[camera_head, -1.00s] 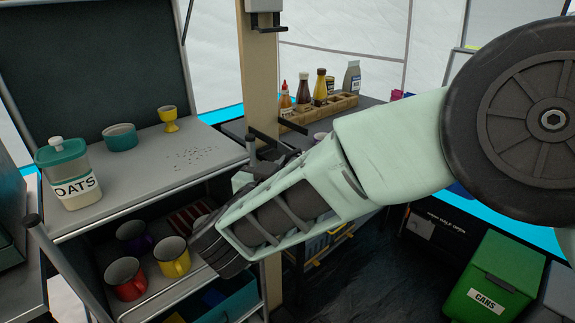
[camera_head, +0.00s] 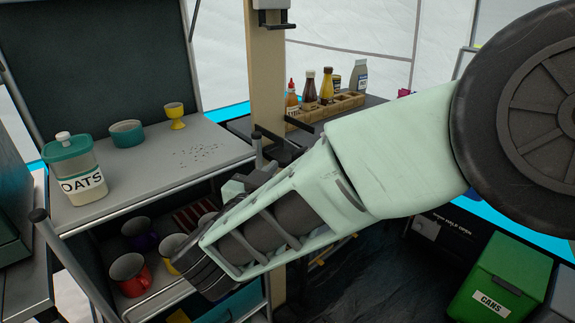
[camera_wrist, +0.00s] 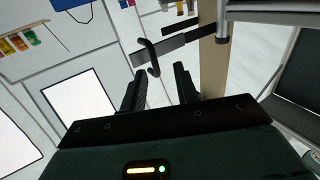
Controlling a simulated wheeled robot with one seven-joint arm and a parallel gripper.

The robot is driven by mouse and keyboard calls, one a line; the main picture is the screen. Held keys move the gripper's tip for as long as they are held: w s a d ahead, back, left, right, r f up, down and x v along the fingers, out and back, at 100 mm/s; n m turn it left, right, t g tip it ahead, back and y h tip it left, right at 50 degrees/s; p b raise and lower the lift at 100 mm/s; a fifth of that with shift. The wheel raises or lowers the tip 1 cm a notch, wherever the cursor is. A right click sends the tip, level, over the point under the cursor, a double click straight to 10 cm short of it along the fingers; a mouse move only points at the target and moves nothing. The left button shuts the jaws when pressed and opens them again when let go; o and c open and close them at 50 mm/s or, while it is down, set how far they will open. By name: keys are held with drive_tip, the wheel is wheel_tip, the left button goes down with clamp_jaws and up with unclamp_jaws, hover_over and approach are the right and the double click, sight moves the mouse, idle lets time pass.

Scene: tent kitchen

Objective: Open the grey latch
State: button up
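In the wrist view, a flat grey bar with a dark curved handle, apparently the grey latch (camera_wrist: 172,48), sticks out sideways from a wooden post (camera_wrist: 212,70). My gripper (camera_wrist: 159,70) is open, its two dark fingers apart and pointing toward the handle. The handle end shows just beyond the fingertips, slightly left of their middle.
A shelf unit (camera_head: 165,160) at left holds an oats jar (camera_head: 82,175), a teal bowl (camera_head: 127,133) and a yellow egg cup (camera_head: 175,115), with mugs below. Sauce bottles stand in a wooden rack (camera_head: 340,105) behind the post. A green cans bin (camera_head: 500,275) stands at right.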

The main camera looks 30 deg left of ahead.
drive_tip(key=s, duration=1.3)
drive_tip(key=shift+s+d+b, duration=0.15)
drive_tip(key=shift+d+b, duration=0.1)
drive_tip(key=shift+b, duration=0.05)
drive_tip(key=w+r+n+g+y+p, duration=0.5)
drive_tip(key=w+r+n+g+y, duration=0.15)
drive_tip(key=r+g+y, duration=0.2)
drive_tip(key=s+d+g+h+p, duration=0.2)
drive_tip(key=s+d+g, duration=0.1)
drive_tip(key=d, duration=0.9)
drive_tip(key=s+d+g+h+p, duration=0.2)
drive_tip(key=s+d+g+h, duration=0.1)
drive_tip(key=d, duration=0.9)
drive_tip(key=s+d+g+h+p, duration=0.2)
drive_tip(key=s+d, duration=0.3)
drive_tip(key=d, duration=0.7)
drive_tip(key=shift+s+f+g+h, duration=0.25)
drive_tip(key=shift+f+g+h, duration=0.2)
drive_tip(key=shift+g+h, duration=0.3)
drive_tip(key=shift+n, duration=0.25)
